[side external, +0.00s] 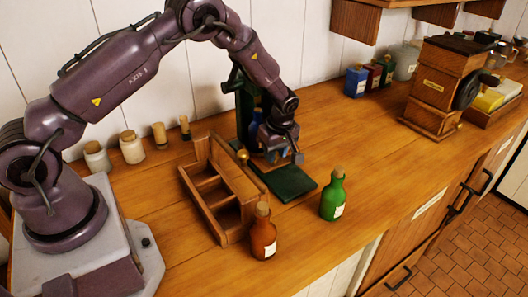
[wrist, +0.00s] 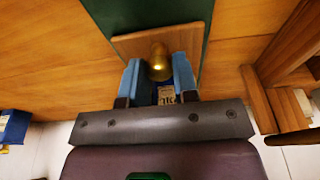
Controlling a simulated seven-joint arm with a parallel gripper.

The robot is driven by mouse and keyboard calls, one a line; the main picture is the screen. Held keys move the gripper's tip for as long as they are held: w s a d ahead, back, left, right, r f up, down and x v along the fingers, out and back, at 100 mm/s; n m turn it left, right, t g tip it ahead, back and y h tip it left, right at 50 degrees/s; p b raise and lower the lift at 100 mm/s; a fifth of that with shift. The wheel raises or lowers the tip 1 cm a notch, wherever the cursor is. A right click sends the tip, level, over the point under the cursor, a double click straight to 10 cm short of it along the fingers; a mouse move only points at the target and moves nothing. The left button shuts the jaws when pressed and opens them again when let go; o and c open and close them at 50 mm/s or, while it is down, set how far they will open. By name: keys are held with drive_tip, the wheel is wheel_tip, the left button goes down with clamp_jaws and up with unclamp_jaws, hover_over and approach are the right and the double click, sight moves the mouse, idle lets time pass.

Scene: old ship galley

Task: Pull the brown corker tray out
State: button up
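The corker has a dark green base (side external: 290,183) and column (side external: 244,108) on the counter. In the wrist view, its green base (wrist: 150,12) carries a brown wooden board, the tray (wrist: 132,42), with a brass knob (wrist: 160,64) on it. My gripper (wrist: 160,72) is open, with its blue fingers on either side of the knob. Small gaps seem to remain, and I cannot tell if either finger touches it. In the side view my gripper (side external: 284,157) is low over the base, in front of the column, and hides most of the tray.
A wooden compartment box (side external: 222,222) stands close left of the corker. A brown bottle (side external: 263,235) and a green bottle (side external: 333,197) stand in front. Several jars line the wall. A wooden grinder (side external: 433,90) stands at right. The counter between green bottle and grinder is clear.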

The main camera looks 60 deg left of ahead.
drive_tip(key=shift+d, duration=5.5)
drive_tip(key=o, duration=0.9)
drive_tip(key=shift+a+r, duration=0.1)
drive_tip(key=shift+r, duration=0.1)
wheel_tip(320, 180, up, 7)
drive_tip(key=shift+f, duration=0.2)
